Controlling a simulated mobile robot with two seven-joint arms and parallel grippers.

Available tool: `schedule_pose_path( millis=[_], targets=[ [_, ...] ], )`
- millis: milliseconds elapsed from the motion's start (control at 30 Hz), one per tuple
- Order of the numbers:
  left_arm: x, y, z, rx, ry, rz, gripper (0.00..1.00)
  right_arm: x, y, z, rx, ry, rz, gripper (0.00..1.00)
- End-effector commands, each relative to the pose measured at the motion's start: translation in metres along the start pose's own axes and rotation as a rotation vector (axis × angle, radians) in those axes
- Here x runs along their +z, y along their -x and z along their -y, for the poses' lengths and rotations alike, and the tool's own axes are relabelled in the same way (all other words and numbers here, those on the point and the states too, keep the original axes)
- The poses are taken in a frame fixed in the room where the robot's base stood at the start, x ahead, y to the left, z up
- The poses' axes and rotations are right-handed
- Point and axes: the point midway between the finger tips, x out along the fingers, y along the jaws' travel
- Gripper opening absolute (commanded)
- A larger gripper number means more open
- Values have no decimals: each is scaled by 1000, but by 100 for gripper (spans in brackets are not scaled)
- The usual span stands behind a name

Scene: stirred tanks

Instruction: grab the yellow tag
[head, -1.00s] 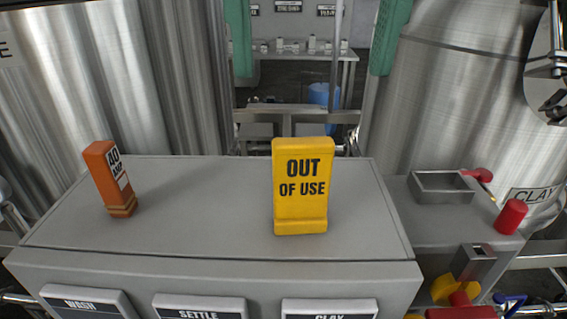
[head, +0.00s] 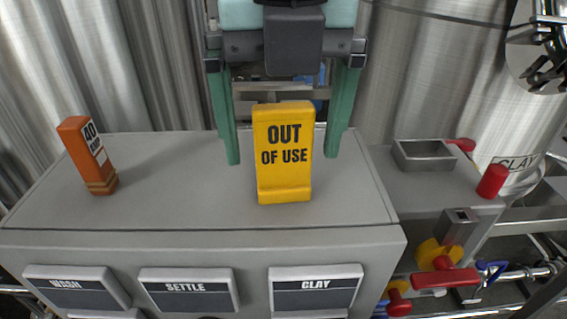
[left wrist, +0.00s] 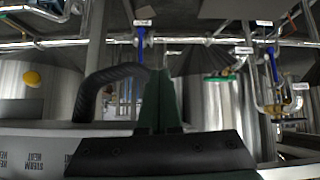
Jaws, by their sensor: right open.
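The yellow tag (head: 284,155), lettered "OUT OF USE", stands upright on the grey cabinet top in the head view. My right gripper (head: 282,158) reaches in from the top of the head view, with its green fingers open. One finger shows on each side of the tag, with a visible gap at both sides. Whether the fingertips are level with the tag in depth is hard to tell. My left gripper (left wrist: 162,100) shows in the left wrist view with its dark green fingers together and nothing seen between them. The tag is not seen in that view.
An orange "40 AMP" block (head: 88,155) stands at the left of the cabinet top (head: 180,205). A metal tray (head: 425,155) and red handles (head: 492,180) are at the right. Labelled panels line the cabinet front. Steel tanks stand behind.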

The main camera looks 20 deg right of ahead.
Motion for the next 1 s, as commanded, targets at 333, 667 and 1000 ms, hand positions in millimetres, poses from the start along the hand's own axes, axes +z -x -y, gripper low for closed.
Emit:
schedule_pose_path(
  millis=[333, 667, 1000],
  targets=[
    [-1, 0, 0, 0, 0, -2, 0, 0, -3, 0, 1, 0, 0, 91],
    [-2, 0, 0, 0, -1, -3, 0, 0, -3, 0, 0, 0, 0, 54],
    [-2, -1, 0, -1, -1, -3, 0, 0, -3, 0, 0, 0, 0, 16]
  ],
)
